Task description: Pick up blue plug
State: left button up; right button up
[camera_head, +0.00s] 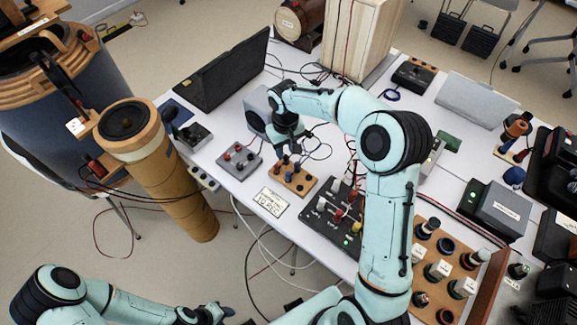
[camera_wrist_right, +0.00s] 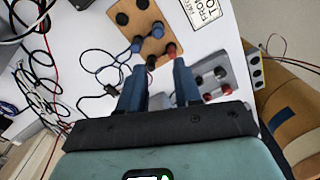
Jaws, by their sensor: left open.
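A small wooden board (camera_head: 300,184) lies on the white table with blue plugs standing in it, close below my right gripper (camera_head: 289,150). In the right wrist view the board (camera_wrist_right: 148,18) carries two blue plugs (camera_wrist_right: 137,43) with blue leads, black sockets and red plugs (camera_wrist_right: 170,48). My right gripper (camera_wrist_right: 159,66) is open there, its two fingers apart and pointing at the blue and red plugs. Nothing is seen held between them. My left gripper (camera_head: 222,313) is at the bottom edge, low and away from the table, partly cut off, and open.
A grey box (camera_head: 239,160) with red and black terminals stands left of the board. A label card (camera_head: 271,202) lies in front. A black panel (camera_head: 325,218) with switches and leads is at the right. A laptop (camera_head: 222,75) and loose wires lie behind.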

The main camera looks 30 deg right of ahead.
aim_at(288, 173)
jog(key=f, duration=0.7)
jog(key=shift+s+a+f, duration=0.1)
jog(key=shift+s+f, duration=0.15)
jog(key=shift+f, duration=0.1)
jog(key=shift+s+f, duration=0.2)
jog(key=shift+f, duration=1.15)
jog(key=shift+s+f, duration=0.15)
jog(key=shift+f, duration=1.15)
grip_shut()
